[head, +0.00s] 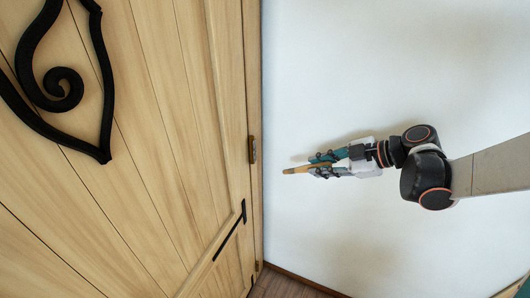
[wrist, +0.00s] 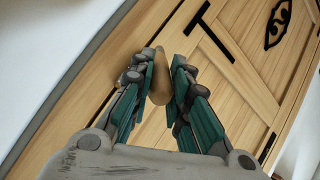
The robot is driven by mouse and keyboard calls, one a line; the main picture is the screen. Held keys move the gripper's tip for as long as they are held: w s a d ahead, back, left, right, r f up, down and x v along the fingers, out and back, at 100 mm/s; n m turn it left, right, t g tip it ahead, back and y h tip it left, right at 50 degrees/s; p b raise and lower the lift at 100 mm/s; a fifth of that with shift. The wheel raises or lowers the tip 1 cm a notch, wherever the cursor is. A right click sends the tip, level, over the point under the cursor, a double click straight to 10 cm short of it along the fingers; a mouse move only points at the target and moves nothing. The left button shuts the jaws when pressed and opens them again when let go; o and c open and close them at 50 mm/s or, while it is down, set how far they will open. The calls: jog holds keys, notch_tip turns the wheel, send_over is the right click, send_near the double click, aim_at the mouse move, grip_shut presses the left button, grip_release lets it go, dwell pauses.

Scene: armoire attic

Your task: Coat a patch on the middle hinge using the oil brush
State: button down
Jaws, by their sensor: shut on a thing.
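The oil brush (head: 294,170) is a tan, wooden-looking tool held in my gripper (head: 313,165), its end pointing left toward the armoire. My gripper's teal fingers are shut on it. In the wrist view the brush (wrist: 160,80) shows between the two fingers of my gripper (wrist: 164,60). A small brass-coloured hinge (head: 252,149) sits on the armoire's right edge in the head view, left of and slightly above the brush end. A clear gap separates them. I cannot make out the bristles or any oil on the hinge.
Another small fitting (head: 258,265) shows low on the same edge. A plain white wall (head: 380,70) lies behind my arm. The space around my gripper is clear.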

aim_at(307, 168)
dwell(0.5)
jog(key=shift+t+y, duration=0.3)
jog(key=shift+y, duration=0.3)
jog(key=b+x, duration=0.4)
jog(key=shift+a+f, duration=0.1)
jog(key=shift+a, duration=0.1)
jog(key=shift+w+a+f+t+y, duration=0.15)
jog(key=shift+w+a+y, duration=0.1)
jog(key=shift+a, duration=0.3)
jog(key=shift+w+a+f+t+y, duration=0.15)
jog(key=shift+w+a, duration=0.05)
jog(key=shift+a, duration=0.4)
jog(key=shift+w+a, duration=0.3)
jog(key=shift+a, duration=0.55)
jog(key=shift+r, duration=0.1)
